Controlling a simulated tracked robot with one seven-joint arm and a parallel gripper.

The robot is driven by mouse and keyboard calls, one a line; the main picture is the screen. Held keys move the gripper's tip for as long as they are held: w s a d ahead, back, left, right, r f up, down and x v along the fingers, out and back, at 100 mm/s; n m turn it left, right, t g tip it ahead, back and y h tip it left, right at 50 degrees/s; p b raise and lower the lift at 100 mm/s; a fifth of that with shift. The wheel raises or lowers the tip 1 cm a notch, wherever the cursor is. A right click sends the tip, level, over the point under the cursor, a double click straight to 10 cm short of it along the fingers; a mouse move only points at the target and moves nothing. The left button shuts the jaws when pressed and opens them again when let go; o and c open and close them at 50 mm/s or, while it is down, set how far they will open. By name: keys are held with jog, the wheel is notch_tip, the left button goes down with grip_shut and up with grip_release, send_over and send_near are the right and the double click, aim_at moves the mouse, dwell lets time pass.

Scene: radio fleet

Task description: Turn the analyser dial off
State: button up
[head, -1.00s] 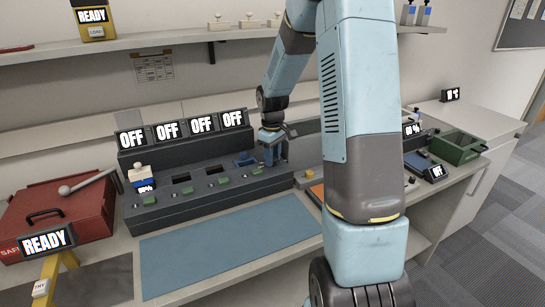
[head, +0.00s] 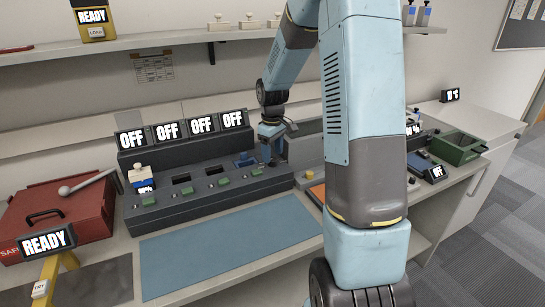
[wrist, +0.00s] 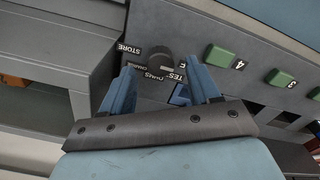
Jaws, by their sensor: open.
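The dark analyser dial (wrist: 158,62) shows in the wrist view, a round knob ringed by small labels on the grey console. One label reads STORE and another looks like OHMS; the others are partly covered. My gripper (wrist: 160,67) is open, with one blue finger on each side of the dial in the picture. I cannot tell whether either finger touches it. In the head view my gripper (head: 271,158) is low over the right end of the console (head: 205,205). The dial is hidden there behind my gripper.
Four OFF displays (head: 167,131) stand along the console's back. Green buttons (wrist: 281,77) sit beside the dial. A red case (head: 85,215) lies at the left, and a green box (head: 462,150) at the right. A blue mat (head: 228,243) in front is clear.

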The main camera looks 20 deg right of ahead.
aim_at(272, 159)
notch_tip(272, 159, up, 11)
jog(key=shift+r, duration=0.2)
jog(key=shift+a, duration=0.1)
dwell(0.5)
jog(key=s+a+r+m+t, duration=0.1)
jog(key=s+a+r+m, duration=0.1)
jog(key=s+r, duration=0.4)
jog(key=s+a+r+m+t, duration=0.1)
jog(key=s+a+r+t, duration=0.2)
jog(key=s, duration=0.6)
jog(key=s+a+r+m+t, duration=0.1)
jog(key=s+a+m, duration=0.1)
jog(key=s, duration=1.3)
jog(key=shift+r+m+t, duration=0.15)
jog(key=shift+m+t, duration=0.15)
jog(key=shift+m, duration=0.3)
